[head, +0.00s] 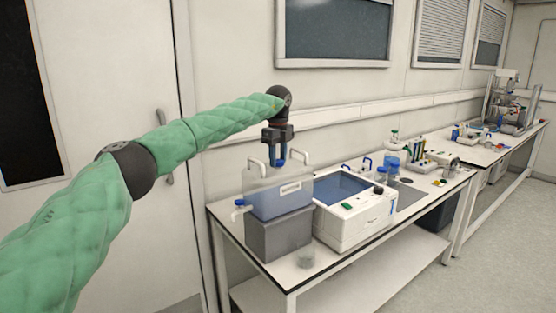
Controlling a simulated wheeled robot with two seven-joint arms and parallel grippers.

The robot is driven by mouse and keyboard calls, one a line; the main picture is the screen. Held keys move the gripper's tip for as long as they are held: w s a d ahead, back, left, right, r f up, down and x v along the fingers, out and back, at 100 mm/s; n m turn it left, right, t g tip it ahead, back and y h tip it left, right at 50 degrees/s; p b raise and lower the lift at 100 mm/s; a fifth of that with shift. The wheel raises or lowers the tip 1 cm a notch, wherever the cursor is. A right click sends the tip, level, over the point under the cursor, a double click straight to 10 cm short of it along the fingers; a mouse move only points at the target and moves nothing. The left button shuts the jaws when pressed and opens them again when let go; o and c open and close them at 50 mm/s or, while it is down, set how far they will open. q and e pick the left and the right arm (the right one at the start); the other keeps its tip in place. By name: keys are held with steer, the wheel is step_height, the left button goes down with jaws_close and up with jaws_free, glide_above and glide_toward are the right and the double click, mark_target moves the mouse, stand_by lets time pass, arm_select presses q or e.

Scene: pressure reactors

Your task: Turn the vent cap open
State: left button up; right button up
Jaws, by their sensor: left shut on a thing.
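A translucent bluish container (270,200) with two pale handles and a white label stands on a grey block (278,237) at the near left end of the bench. A blue-tipped tap (238,208) sticks out of its left side. My left gripper (277,161) points straight down over the container's top, between the handles. It is shut on a small blue cap, the vent cap (281,162), which is mostly hidden by the dark fingers. How far the cap is turned cannot be seen. My right gripper is not in view.
A white box-shaped instrument with a blue top (352,222) stands close to the right of the container. Bottles and small items crowd the bench farther right. The wall is close behind.

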mark_target(278, 160)
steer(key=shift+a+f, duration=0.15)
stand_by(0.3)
arm_select(q)
steer(key=o, duration=1)
steer(key=shift+r, duration=0.1)
step_height(278, 160, up, 7)
steer(key=shift+b, duration=0.7)
steer(key=shift+r, duration=0.25)
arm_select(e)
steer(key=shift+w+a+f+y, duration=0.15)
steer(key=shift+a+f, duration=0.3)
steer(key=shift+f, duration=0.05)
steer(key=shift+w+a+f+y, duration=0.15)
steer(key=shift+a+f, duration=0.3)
